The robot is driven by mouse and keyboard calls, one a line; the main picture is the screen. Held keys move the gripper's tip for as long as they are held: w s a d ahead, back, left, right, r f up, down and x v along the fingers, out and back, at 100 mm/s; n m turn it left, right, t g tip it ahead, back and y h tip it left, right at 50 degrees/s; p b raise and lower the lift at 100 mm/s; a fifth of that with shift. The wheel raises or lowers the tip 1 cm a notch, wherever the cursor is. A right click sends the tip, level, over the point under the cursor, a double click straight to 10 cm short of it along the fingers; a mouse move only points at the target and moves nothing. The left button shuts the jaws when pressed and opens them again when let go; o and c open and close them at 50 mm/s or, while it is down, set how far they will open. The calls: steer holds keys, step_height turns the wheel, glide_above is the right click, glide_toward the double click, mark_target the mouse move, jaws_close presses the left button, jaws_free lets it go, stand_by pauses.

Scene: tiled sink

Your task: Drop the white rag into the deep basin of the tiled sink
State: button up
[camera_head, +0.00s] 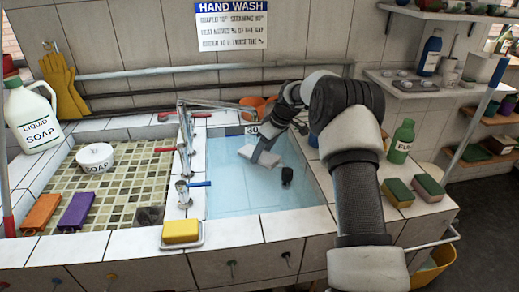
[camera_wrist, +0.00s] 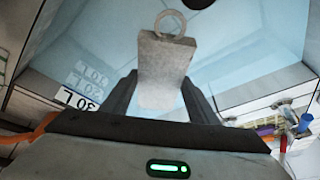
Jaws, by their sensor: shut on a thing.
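The white rag (camera_head: 247,152) looks like a small pale flat block in the head view. In the wrist view the rag (camera_wrist: 163,62) stands between the two dark fingers. My gripper (camera_head: 263,157) is shut on it; the gripper also shows in the wrist view (camera_wrist: 160,92). Rag and gripper are over the deep basin (camera_head: 232,196), towards its back, and I cannot tell their exact height. The blue-tinted basin (camera_wrist: 255,62) fills much of the wrist view, with volume marks on its wall.
Taps (camera_head: 184,150) stand along the basin's left side. A yellow sponge (camera_head: 181,231) sits on the front edge. A green bottle (camera_head: 401,141) and sponges stand on the right.

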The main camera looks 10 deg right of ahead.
steer(key=shift+f, duration=0.2)
steer(key=o, duration=1.1)
steer(key=shift+d+r, duration=0.1)
steer(key=p+v, duration=0.2)
steer(key=v, duration=1.5)
steer(key=shift+r, duration=0.1)
